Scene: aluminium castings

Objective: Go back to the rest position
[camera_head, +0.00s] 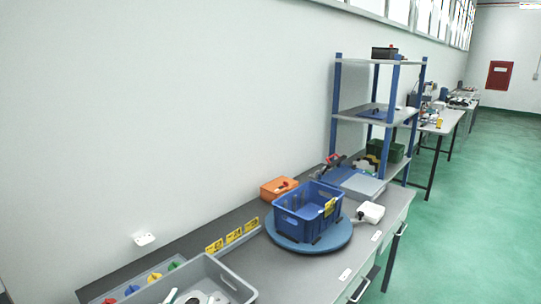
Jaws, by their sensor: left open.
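I cannot make out either of my grippers in the head view. The workbench (205,222) runs along the wall from the lower left to the shelf rack. A blue crate (290,222) with a yellow label stands on a round blue turntable (340,241). A grey bin (238,287) at the bottom edge holds pale and dark pieces that are too cut off to identify.
An orange box (270,192), a white device (371,212) and yellow signs (234,236) are on the bench. Coloured knobs (132,290) line its left side. A blue-posted rack (392,90) stands behind. Green floor (460,230) is clear at right.

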